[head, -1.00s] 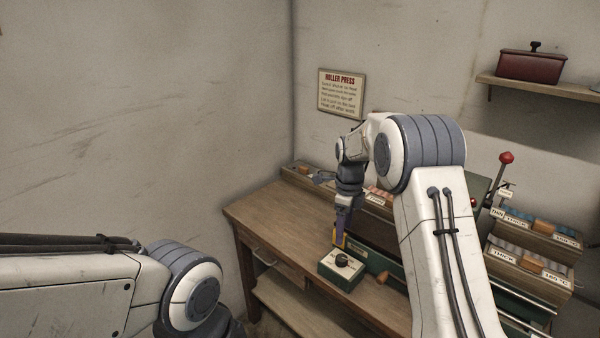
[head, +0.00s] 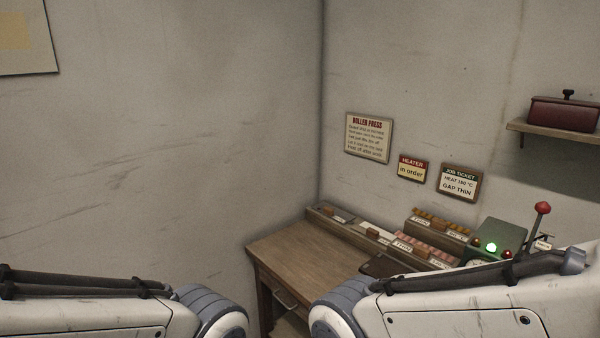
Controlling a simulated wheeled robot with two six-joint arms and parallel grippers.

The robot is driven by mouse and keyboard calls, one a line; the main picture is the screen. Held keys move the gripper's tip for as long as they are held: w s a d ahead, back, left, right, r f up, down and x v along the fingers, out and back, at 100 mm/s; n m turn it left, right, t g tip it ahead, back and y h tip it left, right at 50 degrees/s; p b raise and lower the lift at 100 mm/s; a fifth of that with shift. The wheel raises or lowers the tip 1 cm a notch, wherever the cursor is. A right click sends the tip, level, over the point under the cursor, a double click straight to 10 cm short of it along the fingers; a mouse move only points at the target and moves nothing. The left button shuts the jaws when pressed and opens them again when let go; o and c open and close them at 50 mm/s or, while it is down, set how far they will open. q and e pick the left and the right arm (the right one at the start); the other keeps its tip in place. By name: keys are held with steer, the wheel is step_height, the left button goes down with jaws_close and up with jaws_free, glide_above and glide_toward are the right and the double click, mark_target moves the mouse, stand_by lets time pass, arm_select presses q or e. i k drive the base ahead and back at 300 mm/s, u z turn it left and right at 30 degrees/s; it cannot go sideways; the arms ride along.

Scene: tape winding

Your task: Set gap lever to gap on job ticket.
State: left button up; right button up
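The job ticket (head: 460,183) hangs on the back wall and reads "HEAT 180 °C" and "GAP THIN". A lever with a red knob (head: 543,208) stands at the right, beside the green machine housing (head: 500,236). I take it for the gap lever; a small label beside it is too small to read, and its lower part is hidden behind my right arm. A green lamp (head: 491,247) on the housing is lit. Both my arms show along the bottom of the view, but neither gripper is in view.
A wooden bench (head: 305,250) has trays of labelled pieces (head: 428,246) along its back. A heater sign (head: 412,169) reads "in order", and a roller press sign (head: 368,137) hangs left of it. A shelf (head: 540,129) holds a dark red box (head: 564,113).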

mark_target(542, 208)
steer(key=z, duration=1.35)
